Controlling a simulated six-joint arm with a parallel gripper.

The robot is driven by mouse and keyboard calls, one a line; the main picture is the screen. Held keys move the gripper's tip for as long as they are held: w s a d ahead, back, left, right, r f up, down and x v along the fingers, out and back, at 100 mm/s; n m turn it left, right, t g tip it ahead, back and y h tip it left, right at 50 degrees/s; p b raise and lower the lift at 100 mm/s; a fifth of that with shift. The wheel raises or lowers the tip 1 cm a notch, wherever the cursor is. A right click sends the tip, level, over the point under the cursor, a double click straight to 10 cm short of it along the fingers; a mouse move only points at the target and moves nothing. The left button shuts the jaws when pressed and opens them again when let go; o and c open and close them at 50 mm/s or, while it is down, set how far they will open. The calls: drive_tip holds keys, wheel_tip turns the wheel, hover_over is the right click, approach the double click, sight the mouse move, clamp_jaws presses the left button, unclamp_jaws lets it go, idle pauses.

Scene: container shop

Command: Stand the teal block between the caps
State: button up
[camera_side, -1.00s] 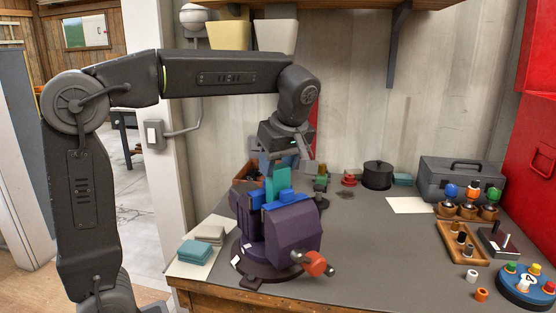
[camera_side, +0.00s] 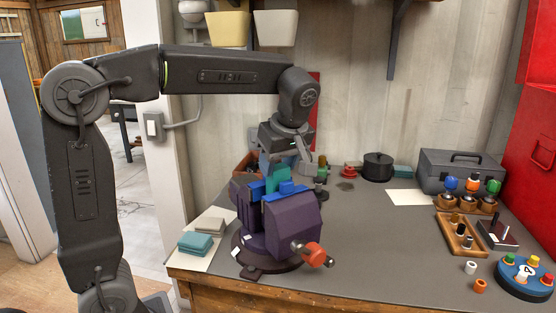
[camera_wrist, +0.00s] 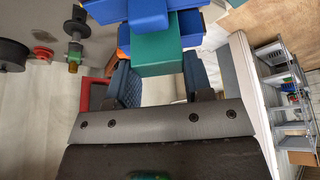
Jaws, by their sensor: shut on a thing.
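The purple vise (camera_side: 293,222) stands at the table's front left, with blue caps on its jaws: one blue cap (camera_side: 288,188) in front and part of another blue cap (camera_side: 257,188) to the left. My gripper (camera_side: 281,160) is shut on the teal block (camera_side: 277,178), directly over the vise. The block's lower part is hidden behind the front cap, so I cannot tell whether it touches the vise. In the wrist view the teal block (camera_wrist: 157,53) lies between my fingers, with blue cap parts (camera_wrist: 147,13) beyond it.
Folded teal cloths (camera_side: 195,243) lie left of the vise. The red-knobbed handle (camera_side: 314,253) sticks out in front. A black pot (camera_side: 378,166), grey toolbox (camera_side: 458,170), wooden tray (camera_side: 460,236) and blue round stand (camera_side: 522,279) stand to the right. The middle of the table is clear.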

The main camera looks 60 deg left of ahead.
drive_tip(key=shift+f, duration=1.15)
idle(0.4)
drive_tip(key=o, duration=1.3)
drive_tip(key=shift+c, duration=0.2)
drive_tip(key=shift+r, duration=3)
